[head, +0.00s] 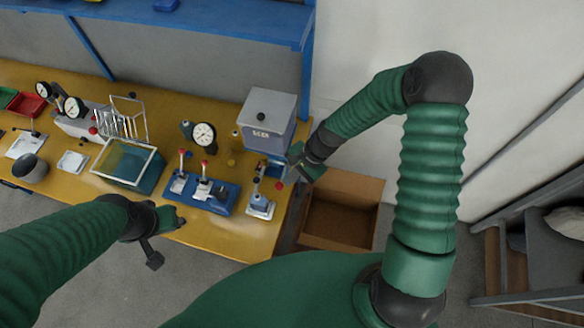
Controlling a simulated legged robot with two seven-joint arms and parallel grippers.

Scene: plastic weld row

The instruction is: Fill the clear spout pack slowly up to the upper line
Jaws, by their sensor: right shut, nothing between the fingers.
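A grey box-shaped tank (267,112) with a lid knob and a small label stands at the right end of the yellow bench. I cannot make out the clear spout pack or its lines; the area below the tank is small and partly covered by my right gripper. My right gripper (294,161) is shut and empty, just right of the tank's lower part. My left gripper (172,217) is over the bench's front edge, left of the centre; its fingers are too dark and small to read.
An open cardboard box (370,188) sits beyond the bench's right end.

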